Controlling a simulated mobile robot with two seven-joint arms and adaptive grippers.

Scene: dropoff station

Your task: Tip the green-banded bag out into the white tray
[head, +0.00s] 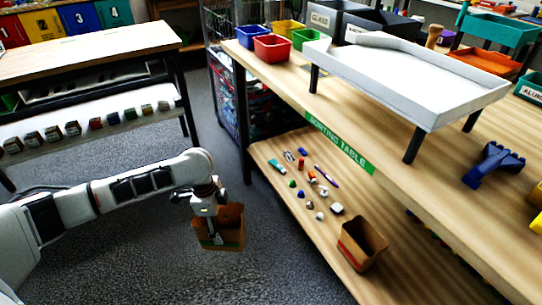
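My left gripper (209,217) points down at the rim of a brown open-topped bag (232,226) and appears shut on its near left wall. A green band shows low on this bag. The bag hangs roughly upright over the grey floor, left of the sorting table; its contents are hidden. The white tray (390,62) stands on dark legs on the table's upper top, up and right of the bag, well apart from it. The visible tray floor looks bare. My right gripper is not in view.
A second brown bag (362,243) with a red band stands on the lower shelf (290,235), near several small loose items. A blue scoop-like hand (492,165) lies right of the tray. Coloured bins, including a red one (272,48), stand behind. Floor between the tables is clear.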

